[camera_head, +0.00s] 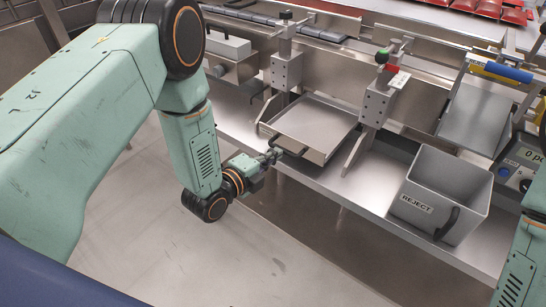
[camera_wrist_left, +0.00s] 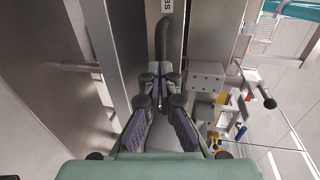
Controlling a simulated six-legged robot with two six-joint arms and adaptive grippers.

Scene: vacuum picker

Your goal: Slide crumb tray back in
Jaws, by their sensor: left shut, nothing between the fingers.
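The crumb tray (camera_head: 318,122) is a shallow grey metal tray between two upright metal brackets under the conveyor. Its front part sticks out towards me over the steel ledge. A dark curved handle (camera_head: 290,150) is on its front; the handle also shows in the left wrist view (camera_wrist_left: 164,35). My left gripper (camera_head: 274,155) is shut and empty, with its tips at or very near the left end of the handle. I cannot tell whether they touch. In the left wrist view my fingers (camera_wrist_left: 162,82) point towards the handle. My right gripper is out of view.
A grey REJECT bin (camera_head: 440,192) stands on the ledge to the right. The right bracket (camera_head: 376,105) and left bracket (camera_head: 285,72) flank the tray. A control box (camera_head: 518,160) is at the far right. Free space lies in front of the ledge.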

